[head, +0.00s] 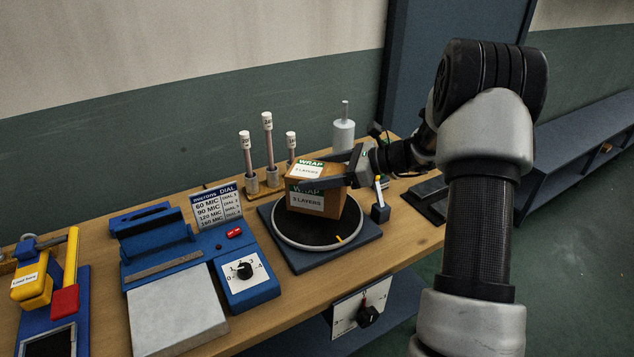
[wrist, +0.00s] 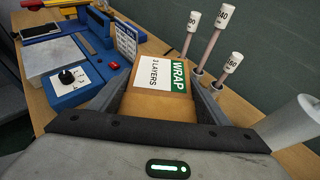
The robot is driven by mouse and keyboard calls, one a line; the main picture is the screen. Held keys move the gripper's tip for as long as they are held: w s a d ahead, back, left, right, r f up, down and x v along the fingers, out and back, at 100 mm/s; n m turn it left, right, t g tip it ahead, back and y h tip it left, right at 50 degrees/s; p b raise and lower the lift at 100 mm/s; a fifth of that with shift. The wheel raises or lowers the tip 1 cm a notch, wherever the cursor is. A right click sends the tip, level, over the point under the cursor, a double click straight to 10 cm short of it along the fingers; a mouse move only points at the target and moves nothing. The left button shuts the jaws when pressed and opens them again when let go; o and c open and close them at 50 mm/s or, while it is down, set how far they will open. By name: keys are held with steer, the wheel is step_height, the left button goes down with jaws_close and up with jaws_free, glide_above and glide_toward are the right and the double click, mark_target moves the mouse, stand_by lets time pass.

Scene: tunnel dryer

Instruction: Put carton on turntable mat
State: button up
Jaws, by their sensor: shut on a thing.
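The carton (head: 303,206) is a small brown box with green and white labels reading "WRAP" and "3 LAYERS". It is upright over the back part of the turntable mat (head: 304,238), a black disc with a pale rim and an orange mark at its front. I cannot tell whether the carton touches the mat. My gripper (head: 325,172) reaches in from the right and is shut on the carton, one finger on each side. In the wrist view the carton (wrist: 157,105) sits between both fingers and hides the mat.
A blue device with a dial (head: 244,271) stands left of the turntable. Several white-topped rods (head: 268,145) stand behind it, with a grey cylinder (head: 343,135) at the back. The mat's front part is clear.

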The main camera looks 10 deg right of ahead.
steer(key=shift+f, duration=1.2)
steer(key=shift+f, duration=0.1)
steer(key=o, duration=1.8)
steer(key=shift+f, duration=0.1)
steer(key=shift+c, duration=0.2)
steer(key=v, duration=1.2)
steer(key=shift+s, duration=0.1)
